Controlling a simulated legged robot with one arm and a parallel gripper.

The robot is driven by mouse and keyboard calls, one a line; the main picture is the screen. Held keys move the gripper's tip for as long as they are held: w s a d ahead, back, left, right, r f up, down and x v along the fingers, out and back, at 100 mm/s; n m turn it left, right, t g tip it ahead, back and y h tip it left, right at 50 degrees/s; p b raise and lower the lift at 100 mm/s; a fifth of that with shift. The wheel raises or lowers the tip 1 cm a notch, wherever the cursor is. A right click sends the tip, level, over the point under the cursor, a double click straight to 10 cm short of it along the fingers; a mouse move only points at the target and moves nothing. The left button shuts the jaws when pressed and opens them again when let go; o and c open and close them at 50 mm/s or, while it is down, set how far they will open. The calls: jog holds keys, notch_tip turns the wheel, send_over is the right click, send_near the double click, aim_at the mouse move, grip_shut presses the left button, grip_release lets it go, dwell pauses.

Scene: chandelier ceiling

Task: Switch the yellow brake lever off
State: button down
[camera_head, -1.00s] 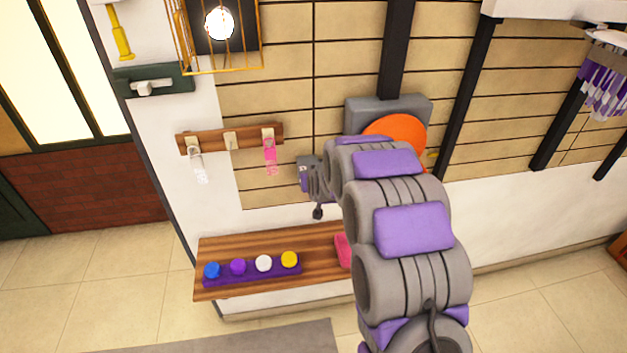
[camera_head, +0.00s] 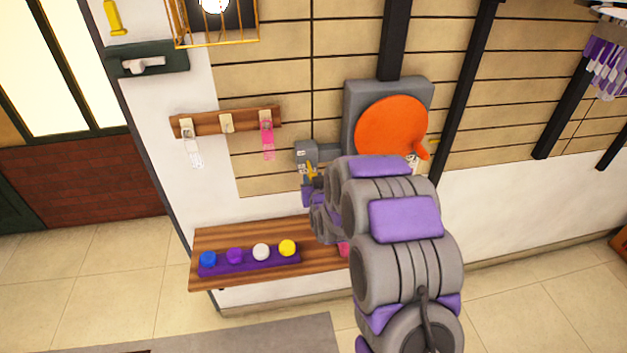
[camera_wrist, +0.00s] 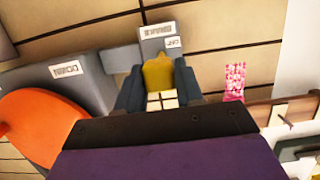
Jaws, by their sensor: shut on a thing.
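The yellow brake lever (camera_head: 312,170) sticks out of a grey box (camera_head: 304,153) on the wall, left of the orange disc. In the wrist view the yellow lever (camera_wrist: 158,74) stands between the two dark fingers of my gripper (camera_wrist: 159,92), which is shut on it. Labels reading BRAKE (camera_wrist: 158,30) and OFF (camera_wrist: 173,43) show on the grey box beyond the lever. In the head view my gripper (camera_head: 311,190) is at the lever, just below the box, and its fingers are partly hidden.
A large orange disc with a handle (camera_head: 390,126) is mounted on a grey panel right of the box. A wooden rack (camera_head: 225,121) with pink and clear hanging tags is to the left. Below, a wooden shelf (camera_head: 215,240) carries several coloured buttons (camera_head: 261,252).

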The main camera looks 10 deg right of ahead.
jog(key=shift+s+f, duration=0.1)
jog(key=shift+f, duration=0.25)
jog(key=c, duration=1.1)
grip_release()
jog(key=o, duration=0.3)
jog(key=shift+r, duration=0.1)
jog(key=shift+s+r, duration=0.1)
